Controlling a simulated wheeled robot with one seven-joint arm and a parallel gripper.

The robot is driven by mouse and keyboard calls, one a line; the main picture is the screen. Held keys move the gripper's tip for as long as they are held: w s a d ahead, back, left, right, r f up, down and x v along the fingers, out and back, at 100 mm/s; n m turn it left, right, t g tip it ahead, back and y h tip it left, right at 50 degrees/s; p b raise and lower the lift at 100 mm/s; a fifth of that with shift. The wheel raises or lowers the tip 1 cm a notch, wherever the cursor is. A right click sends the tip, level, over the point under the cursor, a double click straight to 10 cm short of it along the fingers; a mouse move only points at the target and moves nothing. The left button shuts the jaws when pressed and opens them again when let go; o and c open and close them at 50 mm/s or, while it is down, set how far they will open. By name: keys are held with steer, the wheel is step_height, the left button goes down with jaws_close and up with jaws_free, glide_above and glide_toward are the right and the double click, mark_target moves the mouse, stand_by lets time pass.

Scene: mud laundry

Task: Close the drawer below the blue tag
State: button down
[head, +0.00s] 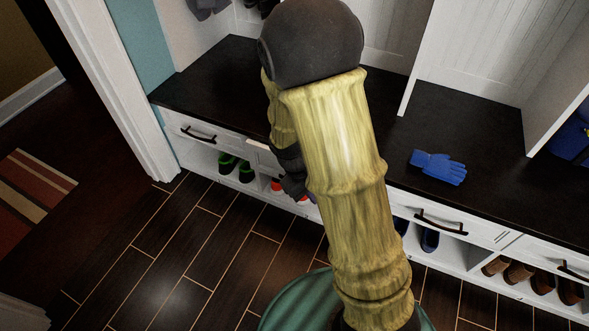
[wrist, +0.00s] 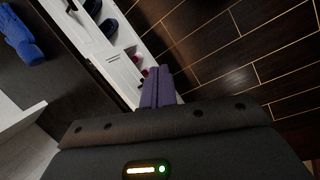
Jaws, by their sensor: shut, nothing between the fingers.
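A row of white drawers runs under the dark bench top. The left drawer (head: 210,137) and the right-hand drawer (head: 455,222) have black handles and look shut. Between them, a middle drawer (head: 263,158) is mostly hidden behind my arm; a pale edge shows at its top, and I cannot tell how far out it stands. No blue tag can be made out. My gripper (head: 295,192) points down in front of this middle section. In the wrist view its fingers (wrist: 157,78) are together and empty, close beside the white front (wrist: 125,72); contact cannot be told.
A blue glove (head: 438,167) lies on the bench top (head: 480,140). Open cubbies below hold several shoes, including green-black ones (head: 236,166) and brown ones (head: 518,273). White upright dividers (head: 413,60) rise from the bench. The dark tile floor (head: 150,255) in front is clear.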

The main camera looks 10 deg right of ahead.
steer(key=s+r+m+t+y, duration=0.1)
steer(key=s+r+m, duration=0.1)
steer(key=r, duration=0.3)
steer(key=s+d+r+m+t+y, duration=0.1)
steer(key=s+r+m+t+y, duration=0.1)
steer(key=r, duration=0.3)
steer(key=shift+s+m, duration=0.7)
steer(key=shift+m, duration=0.2)
steer(key=shift+r, duration=0.1)
